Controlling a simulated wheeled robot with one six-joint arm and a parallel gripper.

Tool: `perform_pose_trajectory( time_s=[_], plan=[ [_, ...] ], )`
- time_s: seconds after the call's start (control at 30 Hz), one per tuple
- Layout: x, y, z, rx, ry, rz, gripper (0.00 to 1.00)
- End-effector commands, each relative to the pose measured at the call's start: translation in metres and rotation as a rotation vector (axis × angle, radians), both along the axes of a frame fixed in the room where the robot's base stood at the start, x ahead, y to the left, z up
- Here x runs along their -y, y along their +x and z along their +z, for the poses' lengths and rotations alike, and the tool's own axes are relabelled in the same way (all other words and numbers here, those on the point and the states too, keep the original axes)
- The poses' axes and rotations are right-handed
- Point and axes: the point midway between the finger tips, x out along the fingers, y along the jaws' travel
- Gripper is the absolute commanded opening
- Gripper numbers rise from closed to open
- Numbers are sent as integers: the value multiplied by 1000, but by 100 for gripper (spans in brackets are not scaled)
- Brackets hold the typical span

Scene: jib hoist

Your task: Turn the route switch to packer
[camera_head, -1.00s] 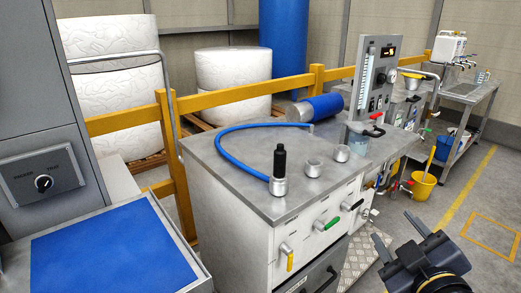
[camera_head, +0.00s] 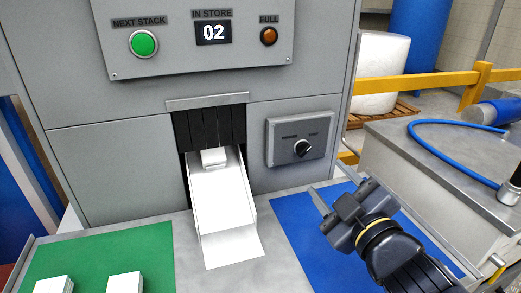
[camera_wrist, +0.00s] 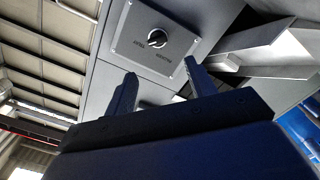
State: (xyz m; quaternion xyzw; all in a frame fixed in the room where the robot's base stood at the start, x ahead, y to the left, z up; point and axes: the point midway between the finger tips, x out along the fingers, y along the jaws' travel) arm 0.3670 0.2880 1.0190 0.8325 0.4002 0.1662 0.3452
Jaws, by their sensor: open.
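The route switch is a black knob (camera_head: 302,147) with a light pointer mark on a small grey panel (camera_head: 272,152), right of the chute on the grey machine. Two labels sit above the knob, too small to read surely, and which one it points to I cannot tell. In the wrist view the knob (camera_wrist: 157,38) shows upside down, ahead of the fingers. My gripper (camera_head: 333,178) is open and empty, below and right of the panel in the head view. Its fingers (camera_wrist: 160,72) point toward the panel, apart from the knob.
A white chute (camera_head: 225,195) comes out of the machine left of the switch. A green button (camera_head: 144,43) and an orange lamp (camera_head: 268,36) are above. A blue mat (camera_head: 290,225) and a green mat (camera_head: 95,262) lie on the counter. A steel bench (camera_head: 400,145) stands at right.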

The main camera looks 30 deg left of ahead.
Motion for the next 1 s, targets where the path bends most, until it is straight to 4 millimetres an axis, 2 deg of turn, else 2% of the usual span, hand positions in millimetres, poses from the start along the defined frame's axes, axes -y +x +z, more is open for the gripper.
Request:
perform_pose_trajectory(
  time_s=[0.6, 0.8, 1.0],
  plan=[
    [-71, 56, -1, 0, -1, 1, 53],
    [-81, 64, -1, 0, -1, 1, 53],
    [-83, 66, -1, -1, -1, 0, 53]
  ],
)
